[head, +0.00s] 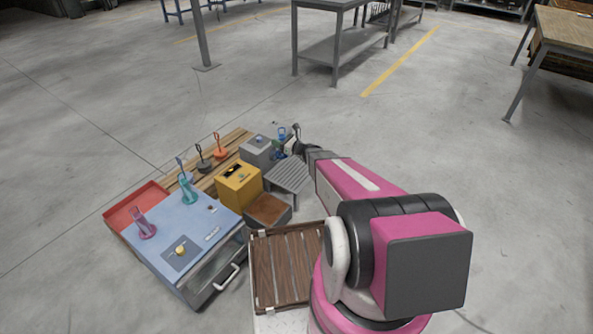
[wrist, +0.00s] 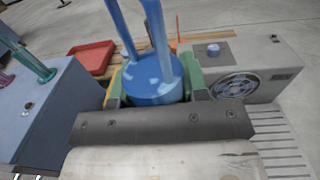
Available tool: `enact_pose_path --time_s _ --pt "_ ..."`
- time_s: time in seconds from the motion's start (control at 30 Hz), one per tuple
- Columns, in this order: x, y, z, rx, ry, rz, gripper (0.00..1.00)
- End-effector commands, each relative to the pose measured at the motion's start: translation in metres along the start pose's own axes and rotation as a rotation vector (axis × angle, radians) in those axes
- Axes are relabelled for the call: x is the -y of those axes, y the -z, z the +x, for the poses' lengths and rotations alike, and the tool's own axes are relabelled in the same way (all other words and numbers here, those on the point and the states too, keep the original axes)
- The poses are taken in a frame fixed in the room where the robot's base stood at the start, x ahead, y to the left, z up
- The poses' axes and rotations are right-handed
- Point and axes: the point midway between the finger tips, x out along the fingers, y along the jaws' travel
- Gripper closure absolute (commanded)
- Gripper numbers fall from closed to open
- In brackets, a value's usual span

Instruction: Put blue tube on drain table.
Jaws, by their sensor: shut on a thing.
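My gripper (wrist: 157,92) is shut on the blue tube (wrist: 153,82). The blue tube has a round body with two long bars rising from it, and it sits between the green fingertips in the wrist view. In the head view the blue tube (head: 282,133) is small, at the far end of my arm, next to the grey box. The drain table (head: 290,175) is the grey slatted stand in front of the gripper; its slats (wrist: 285,150) show at the lower right of the wrist view. No thing is seen on its slats. The underside of the tube is hidden.
A grey box (head: 258,150) with a round fan (wrist: 236,86) stands close beside the gripper. A yellow box (head: 238,184), a light-blue cabinet (head: 208,228) with purple and teal pieces, a red tray (head: 122,206) and a brown slatted rack (head: 285,268) lie around.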

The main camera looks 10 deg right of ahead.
Motion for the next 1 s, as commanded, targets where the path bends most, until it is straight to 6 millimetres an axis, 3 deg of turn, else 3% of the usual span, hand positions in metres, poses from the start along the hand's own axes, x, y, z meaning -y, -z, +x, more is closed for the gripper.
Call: enact_pose_path --time_s 0.03,0.1,0.3,0.57,1.0 --pt "0.006 0.030 0.015 -0.001 0.007 0.005 0.90" --pt "0.005 0.058 0.027 -0.002 0.018 0.003 0.90" --pt "0.002 0.117 0.048 0.000 0.040 0.002 0.90" --pt "0.011 0.145 0.049 0.001 0.051 0.000 0.90" --pt "0.087 0.194 0.015 0.001 0.052 0.001 0.90"
